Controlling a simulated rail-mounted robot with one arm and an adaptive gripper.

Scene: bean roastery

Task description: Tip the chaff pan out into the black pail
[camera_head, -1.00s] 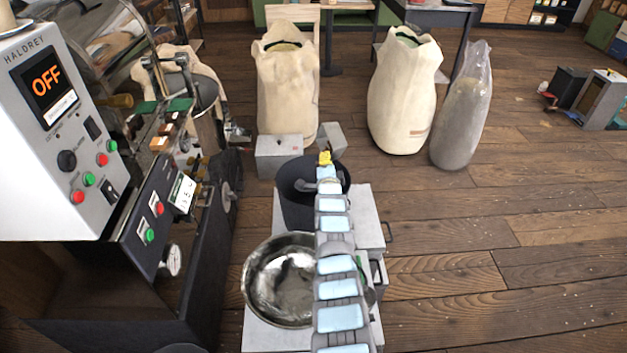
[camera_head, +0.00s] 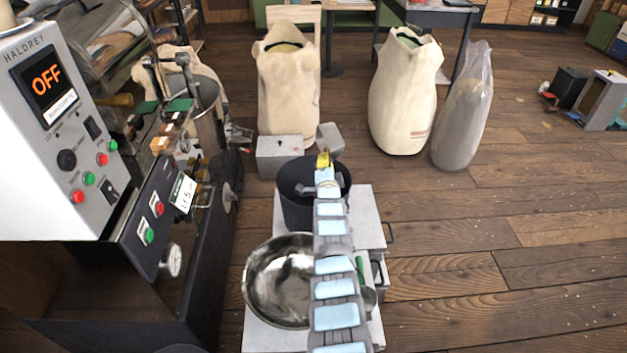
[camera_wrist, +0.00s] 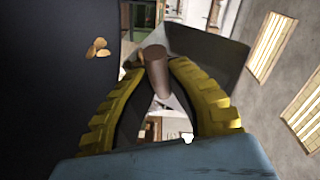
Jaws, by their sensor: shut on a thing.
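My gripper (camera_wrist: 160,105) has ribbed yellow fingers closed around the brown, rod-like handle (camera_wrist: 155,62) of the grey chaff pan (camera_wrist: 208,48). The pan also shows in the head view (camera_head: 330,138), tilted, at the far side of the black pail (camera_head: 297,209). My gripper (camera_head: 323,160) is over the pail's far rim in that view, and my arm covers part of the pail. In the wrist view a dark surface, seemingly the pail (camera_wrist: 50,95), fills the left side. A few tan flakes (camera_wrist: 97,48) show against it. The pan's inside is not clear.
A large steel bowl (camera_head: 275,285) stands nearer on the grey platform (camera_head: 364,215) that bears the pail. A grey metal box (camera_head: 279,157) is beyond the pail. The roaster (camera_head: 150,220) stands close on the left. Sacks (camera_head: 288,85) stand behind; the floor to the right is open.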

